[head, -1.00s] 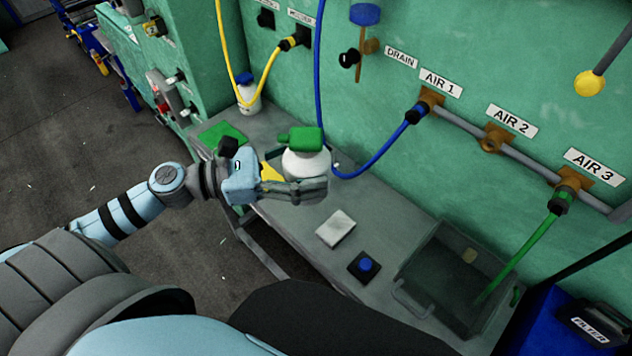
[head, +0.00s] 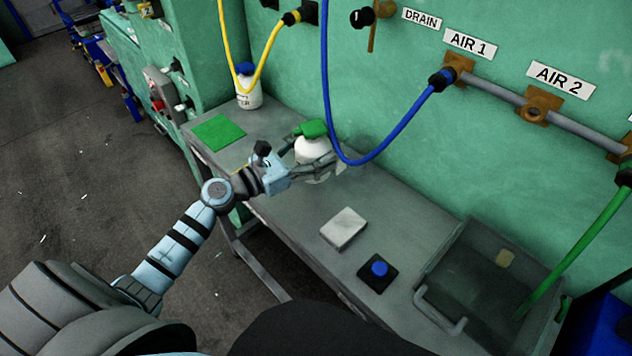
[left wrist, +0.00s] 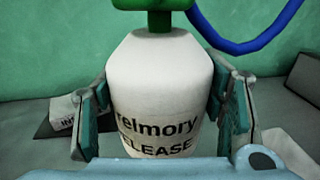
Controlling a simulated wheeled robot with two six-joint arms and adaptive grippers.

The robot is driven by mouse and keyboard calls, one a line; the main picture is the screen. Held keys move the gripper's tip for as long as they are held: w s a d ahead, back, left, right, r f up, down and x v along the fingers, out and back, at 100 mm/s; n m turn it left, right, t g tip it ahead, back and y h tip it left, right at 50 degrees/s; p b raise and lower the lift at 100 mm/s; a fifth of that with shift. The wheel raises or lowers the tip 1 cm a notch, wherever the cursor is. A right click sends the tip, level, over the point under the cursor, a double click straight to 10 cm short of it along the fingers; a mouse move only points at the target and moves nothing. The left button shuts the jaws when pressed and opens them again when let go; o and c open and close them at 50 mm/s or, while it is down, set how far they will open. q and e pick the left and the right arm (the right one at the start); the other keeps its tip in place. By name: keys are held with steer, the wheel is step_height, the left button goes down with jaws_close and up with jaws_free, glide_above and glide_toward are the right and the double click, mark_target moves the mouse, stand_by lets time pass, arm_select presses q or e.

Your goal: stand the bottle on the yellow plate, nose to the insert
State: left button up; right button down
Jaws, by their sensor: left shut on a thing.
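The white bottle with a green spray head (head: 312,146) is upright between the fingers of my left gripper (head: 318,168), over the far-left part of the grey bench. In the left wrist view the bottle (left wrist: 160,90) shows black lettering, and both fingers are beside it. In the head view the narrow end of its green head points left. The yellow plate cannot be made out now. A pale block with lettering starting "IN" (left wrist: 66,112) lies left of the bottle in the left wrist view; it may be the insert. I cannot tell whether the bottle's base touches anything. My right gripper is not in view.
A green plate (head: 219,133) and another white bottle with a blue cap (head: 248,88) are at the bench's far left. A blue hose (head: 368,160) hangs close behind the held bottle. A pale block (head: 343,228), blue button (head: 379,269) and clear bin (head: 470,278) are further right.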

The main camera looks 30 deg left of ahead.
arm_select(q)
step_height(320, 180, down, 5)
steer(key=b, duration=0.2)
steer(key=shift+r+b, duration=0.1)
steer(key=shift+b, duration=0.2)
steer(key=shift+r, duration=0.1)
steer(key=o, duration=1.5)
steer(key=shift+c, duration=0.2)
